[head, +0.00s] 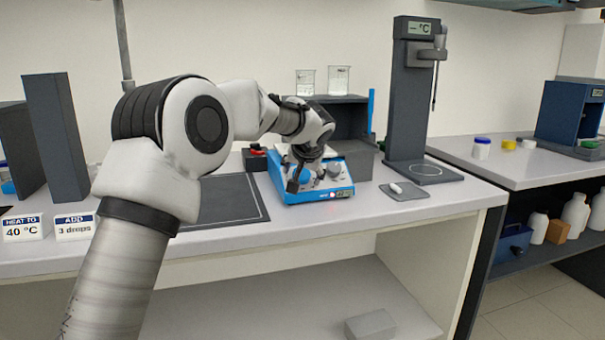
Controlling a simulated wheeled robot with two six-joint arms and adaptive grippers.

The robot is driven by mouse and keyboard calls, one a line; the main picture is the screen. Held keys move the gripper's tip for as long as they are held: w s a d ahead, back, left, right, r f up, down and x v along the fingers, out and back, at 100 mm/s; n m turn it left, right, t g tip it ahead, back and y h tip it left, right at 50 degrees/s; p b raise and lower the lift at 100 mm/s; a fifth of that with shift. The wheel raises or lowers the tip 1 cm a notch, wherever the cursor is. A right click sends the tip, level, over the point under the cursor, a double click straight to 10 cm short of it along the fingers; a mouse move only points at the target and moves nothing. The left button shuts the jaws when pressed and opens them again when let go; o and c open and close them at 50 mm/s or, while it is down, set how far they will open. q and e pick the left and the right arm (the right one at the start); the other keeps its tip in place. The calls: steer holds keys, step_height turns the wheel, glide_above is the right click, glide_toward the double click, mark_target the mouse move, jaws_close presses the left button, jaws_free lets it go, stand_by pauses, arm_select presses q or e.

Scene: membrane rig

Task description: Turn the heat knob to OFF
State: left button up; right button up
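The blue and white hotplate (343,190) stands on the bench, right of the middle of the head view. Its front has a small lit display and a pinkish light near the lower edge. A pale round knob (334,170) shows on its sloping front. My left arm reaches in from the left, and my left gripper (300,180) points down over the front left of the hotplate. The gripper covers that part of the panel, so a knob behind it and any touch are hidden. I cannot tell how far its fingers are apart. My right gripper is out of view.
A grey shelf box (350,120) with two glass beakers stands behind the hotplate. A tall dark thermometer stand (410,100) is to its right. A dark mat (225,200) lies left of it. Signs reading "HEAT TO 40 °C" (23,227) and "ADD 3 drops" (74,227) stand at the left.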

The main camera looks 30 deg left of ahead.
arm_select(q)
steer(key=v, duration=1.2)
